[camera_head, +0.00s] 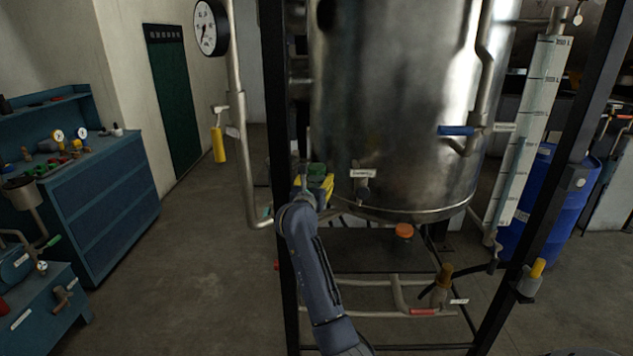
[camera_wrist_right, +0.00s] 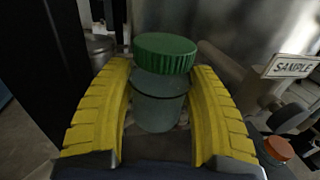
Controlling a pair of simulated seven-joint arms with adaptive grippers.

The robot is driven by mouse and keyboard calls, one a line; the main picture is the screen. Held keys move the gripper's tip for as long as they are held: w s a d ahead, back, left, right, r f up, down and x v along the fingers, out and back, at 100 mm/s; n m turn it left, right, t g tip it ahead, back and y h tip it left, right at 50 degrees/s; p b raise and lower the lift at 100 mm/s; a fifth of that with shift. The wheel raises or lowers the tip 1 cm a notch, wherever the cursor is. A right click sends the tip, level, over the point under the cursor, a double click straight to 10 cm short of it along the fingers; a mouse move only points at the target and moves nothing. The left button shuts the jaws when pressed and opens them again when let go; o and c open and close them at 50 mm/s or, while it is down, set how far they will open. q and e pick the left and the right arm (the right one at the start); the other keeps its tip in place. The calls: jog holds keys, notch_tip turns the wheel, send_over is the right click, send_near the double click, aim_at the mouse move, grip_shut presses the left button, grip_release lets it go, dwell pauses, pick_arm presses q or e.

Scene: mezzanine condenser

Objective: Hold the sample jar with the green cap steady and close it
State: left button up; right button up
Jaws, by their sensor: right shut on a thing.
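The sample jar (camera_wrist_right: 158,108) is a translucent grey-green jar with a ribbed green cap (camera_wrist_right: 165,52). In the right wrist view it stands between the yellow pads of my right gripper (camera_wrist_right: 162,115), which is shut on the jar body below the cap. The cap sits over the jar's mouth and looks slightly tilted; I cannot tell how tightly it is seated. In the head view the green cap (camera_head: 317,169) shows small above my right gripper (camera_head: 316,187), beside the steel tank, and the jar body is mostly hidden. My left gripper is not in view.
The large steel tank (camera_head: 395,100) stands close to the right of the jar. A dark frame post (camera_head: 276,110) is close on the left. A SAMPLE tag (camera_wrist_right: 292,67) hangs near a valve. An orange-capped jar (camera_head: 404,231) stands on the shelf (camera_head: 365,250) below.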

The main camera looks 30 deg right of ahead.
jog(key=c, duration=0.6)
jog(key=shift+a+r, duration=0.1)
jog(key=shift+r, duration=0.1)
jog(key=shift+n+t+y, duration=0.5)
jog(key=shift+t+y, duration=0.1)
jog(key=a+r, duration=0.1)
jog(key=r, duration=0.2)
jog(key=s+a+r, duration=0.1)
jog(key=r, duration=0.1)
jog(key=shift+a+r, duration=0.25)
jog(key=shift+a, duration=0.05)
jog(key=s+a+f+n+t+y, duration=0.25)
jog(key=s+a+f+y, duration=0.25)
jog(key=s+a, duration=0.55)
jog(key=s+a+f+n+t+y, duration=0.1)
jog(key=s+a+f+n+y, duration=0.35)
jog(key=s+a, duration=0.6)
jog(key=shift+n+y, duration=0.4)
jog(key=shift+y, duration=0.55)
jog(key=shift+s+a+f, duration=0.35)
jog(key=shift+s+f, duration=1.1)
jog(key=shift+s+a+f, duration=0.35)
jog(key=shift+s+f, duration=1.05)
jog(key=shift+f, duration=0.1)
jog(key=shift+s+a+f, duration=0.35)
jog(key=shift+s+f, duration=1.1)
